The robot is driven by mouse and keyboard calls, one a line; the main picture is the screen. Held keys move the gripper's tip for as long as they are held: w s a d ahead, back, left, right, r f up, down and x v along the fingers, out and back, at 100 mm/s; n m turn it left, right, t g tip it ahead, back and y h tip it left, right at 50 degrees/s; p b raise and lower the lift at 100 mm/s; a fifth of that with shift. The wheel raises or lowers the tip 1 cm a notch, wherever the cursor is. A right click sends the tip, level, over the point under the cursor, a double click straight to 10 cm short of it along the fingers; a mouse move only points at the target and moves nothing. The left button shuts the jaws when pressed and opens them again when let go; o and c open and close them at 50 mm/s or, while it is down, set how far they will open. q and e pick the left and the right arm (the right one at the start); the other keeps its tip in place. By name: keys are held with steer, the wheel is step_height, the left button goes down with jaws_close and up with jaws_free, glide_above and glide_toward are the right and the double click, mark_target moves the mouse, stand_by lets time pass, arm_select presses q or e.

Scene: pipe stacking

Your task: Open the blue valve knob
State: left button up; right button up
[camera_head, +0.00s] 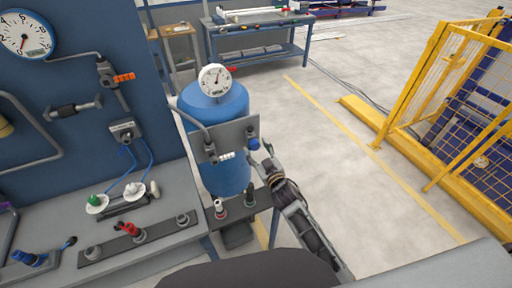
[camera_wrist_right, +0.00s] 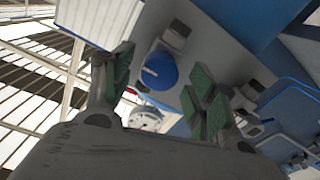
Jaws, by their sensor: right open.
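The blue valve knob (camera_head: 253,144) sits at the right end of a grey plate (camera_head: 234,134) in front of the blue tank (camera_head: 232,170). In the right wrist view the round blue knob (camera_wrist_right: 160,70) shows between the open fingers, on the grey panel. My right gripper (camera_head: 266,156) is just to the lower right of the knob in the head view. It is open and empty. I cannot tell whether a finger touches the knob. My left gripper is not in view.
A workbench (camera_head: 70,262) with valves and fittings stands at the left. A pressure gauge (camera_head: 215,80) tops the tank. Yellow fencing (camera_head: 450,90) is at the right, and a blue table (camera_head: 260,38) stands at the back. The floor right of the tank is clear.

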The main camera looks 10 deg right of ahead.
steer(key=shift+x, duration=0.75)
steer(key=c, duration=1)
steer(key=shift+c, duration=0.2)
